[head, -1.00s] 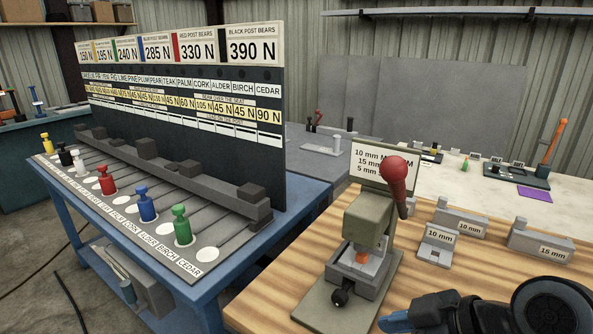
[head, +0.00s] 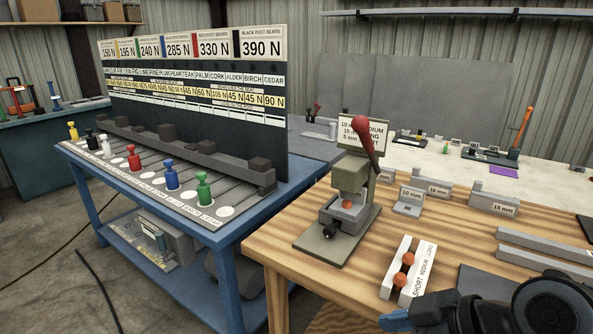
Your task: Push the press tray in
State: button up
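The press (head: 350,174), olive-grey with a red-knobbed lever (head: 364,138), stands upright on the wooden bench. Its grey press tray (head: 339,217) sits low at the front of the press, with an orange piece (head: 348,204) in it under the press head. A black knob (head: 328,233) is at the tray's front, above the base plate. I cannot tell how far the tray stands out. My gripper (head: 396,320) is at the bottom edge, right of the press and apart from it. Only a blue tip and dark parts show, so its opening is hidden.
A white gauge board (head: 408,268) with orange pieces lies between the press and my arm. Grey blocks (head: 408,202) marked in mm stand behind, right of the press. Long grey bars (head: 545,243) lie at right. A blue table (head: 215,235) with coloured posts stands at left.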

jog(key=s+d+f+m+t+h, duration=0.35)
jog(key=s+f, duration=0.25)
jog(key=s, duration=0.2)
jog(key=s+d+f+m+t+h, duration=0.2)
jog(key=s+d+f+m, duration=0.1)
jog(key=s+f+m, duration=0.3)
jog(key=s+r+m+t+h, duration=0.1)
jog(key=s+r+t, duration=0.1)
jog(key=s+r, duration=0.3)
jog(key=s+d+r+t+h, duration=0.1)
jog(key=s+r, duration=0.5)
jog(key=s, duration=0.7)
jog(key=shift+d+m+t, duration=0.3)
jog(key=shift+m+t, duration=0.05)
jog(key=shift+t, duration=0.3)
jog(key=shift+w+r, duration=0.1)
